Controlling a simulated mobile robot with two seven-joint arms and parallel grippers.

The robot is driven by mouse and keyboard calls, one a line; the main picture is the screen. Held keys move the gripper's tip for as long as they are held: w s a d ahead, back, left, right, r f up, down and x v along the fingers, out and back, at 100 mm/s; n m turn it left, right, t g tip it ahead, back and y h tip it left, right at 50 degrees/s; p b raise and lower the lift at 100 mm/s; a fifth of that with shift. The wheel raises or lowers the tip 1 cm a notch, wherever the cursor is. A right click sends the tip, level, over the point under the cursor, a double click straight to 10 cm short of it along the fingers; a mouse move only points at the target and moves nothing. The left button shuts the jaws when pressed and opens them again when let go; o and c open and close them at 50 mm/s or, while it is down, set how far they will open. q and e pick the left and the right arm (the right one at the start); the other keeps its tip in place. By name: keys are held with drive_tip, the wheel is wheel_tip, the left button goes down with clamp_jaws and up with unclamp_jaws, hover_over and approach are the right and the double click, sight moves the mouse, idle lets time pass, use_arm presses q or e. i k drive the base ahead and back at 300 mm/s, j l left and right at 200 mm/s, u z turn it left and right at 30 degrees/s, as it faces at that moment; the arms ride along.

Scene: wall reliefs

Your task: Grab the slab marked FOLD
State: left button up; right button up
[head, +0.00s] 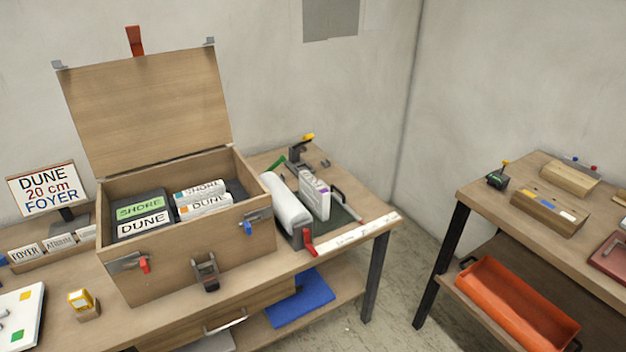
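No slab with a readable FOLD mark shows. An open wooden box (185,262) stands on the left table with its lid (150,108) raised. Inside lie dark slabs with a green SHORE label (139,207) and a white DUNE label (143,223). Beside them are white pieces marked SHORE (199,189) and DUNE (205,205). A pale upright slab (314,196) with a purple mark stands right of the box; its lettering is too small to read. Neither gripper is in view.
A sign (43,188) reads DUNE, 20 cm, FOYER. A white roll (286,203) and a red-handled clamp (308,243) sit right of the box. A blue mat (300,298) lies on the lower shelf. The right table's shelf holds an orange tray (515,305). Floor shows between the tables.

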sight(314, 194)
drive_tip(key=i+l, duration=0.55)
drive_tip(key=i+l+u, duration=0.55)
drive_tip(key=u, duration=0.15)
drive_tip(key=i+j+u, duration=0.15)
drive_tip(key=u, duration=1.15)
drive_tip(key=i, duration=0.35)
